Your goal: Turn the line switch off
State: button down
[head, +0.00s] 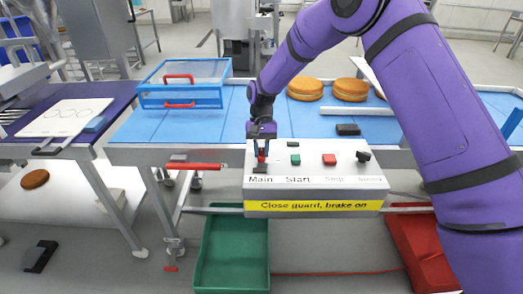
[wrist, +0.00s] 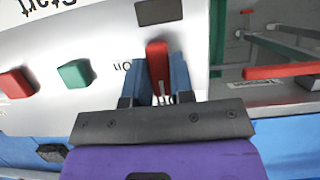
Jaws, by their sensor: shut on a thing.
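The grey control box (head: 315,190) stands at the front edge of the blue conveyor, with the labels Main, Start and two fainter ones. My gripper (head: 262,152) is over the Main position at its left. In the wrist view my gripper (wrist: 157,88) has its two blue fingers closed on both sides of the red switch lever (wrist: 157,58). An upside-down "On" mark shows beside the lever; the lower part of the lever is hidden between the fingers. The lever's red also shows in the head view (head: 261,158).
A green button (head: 295,160), a red button (head: 329,159) and a black knob (head: 363,156) sit right of the lever. A blue-framed clear guard (head: 183,84) and round buns (head: 305,89) are on the conveyor. A green crate (head: 232,255) stands below the box.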

jog(key=c, duration=1)
grip_release()
jog(key=shift+r, duration=0.1)
jog(key=v, duration=1)
jog(key=shift+r, duration=0.35)
jog(key=shift+w+d, duration=0.1)
jog(key=shift+w, duration=0.05)
jog(key=s+d+r+t, duration=0.2)
jog(key=s+d+r, duration=0.55)
jog(key=r, duration=0.35)
jog(key=s+d+r+t, duration=0.3)
jog(key=s+d+r, duration=0.4)
jog(key=d+r, duration=0.3)
jog(key=s+d+t, duration=0.1)
jog(key=s+d, duration=0.2)
jog(key=s, duration=0.5)
jog(key=s+d+r+t, duration=0.1)
jog(key=s+d, duration=0.3)
jog(key=s, duration=0.4)
jog(key=s+d+t, duration=0.2)
jog(key=s+d, duration=0.2)
jog(key=s, duration=0.4)
jog(key=shift+s+r+t, duration=0.2)
jog(key=shift+t, duration=0.2)
